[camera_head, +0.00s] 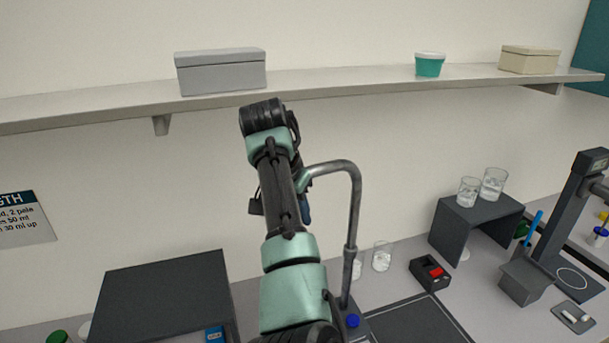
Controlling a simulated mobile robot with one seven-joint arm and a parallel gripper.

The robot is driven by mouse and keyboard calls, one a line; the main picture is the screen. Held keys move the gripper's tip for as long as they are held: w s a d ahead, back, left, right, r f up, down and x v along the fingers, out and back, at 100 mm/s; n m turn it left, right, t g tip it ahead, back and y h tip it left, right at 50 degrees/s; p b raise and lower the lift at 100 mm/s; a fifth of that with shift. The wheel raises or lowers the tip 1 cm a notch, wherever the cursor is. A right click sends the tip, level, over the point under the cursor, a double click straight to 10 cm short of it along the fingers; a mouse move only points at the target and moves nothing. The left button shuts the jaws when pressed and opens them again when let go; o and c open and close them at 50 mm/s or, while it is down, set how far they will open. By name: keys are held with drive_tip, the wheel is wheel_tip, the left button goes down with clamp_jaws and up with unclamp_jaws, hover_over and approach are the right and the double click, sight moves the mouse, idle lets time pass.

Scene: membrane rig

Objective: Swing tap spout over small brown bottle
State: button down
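The tap is a grey pipe with a tall stem (352,225) rising from the bench right of my arm. Its curved spout (335,168) arches left, and its end is close to or behind my arm's wrist; I cannot tell whether they touch. A blue knob (352,320) is at the tap's foot. My gripper is mostly hidden behind my own arm, with only dark bits showing beside it, so its fingers cannot be made out. No small brown bottle can be made out; the area behind my arm is hidden.
A dark box (165,295) stands left of my arm. A black-bordered mat (420,322) lies right of the tap. Beakers (382,256), a red-and-black box (430,273) and a dark stand (478,215) with glasses are farther right. A shelf (340,83) runs above.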

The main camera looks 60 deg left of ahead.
idle(0.4)
drive_tip(key=c, duration=0.6)
unclamp_jaws()
drive_tip(key=shift+a, duration=0.2)
drive_tip(key=shift+b+v, duration=1)
drive_tip(key=shift+v, duration=5.5)
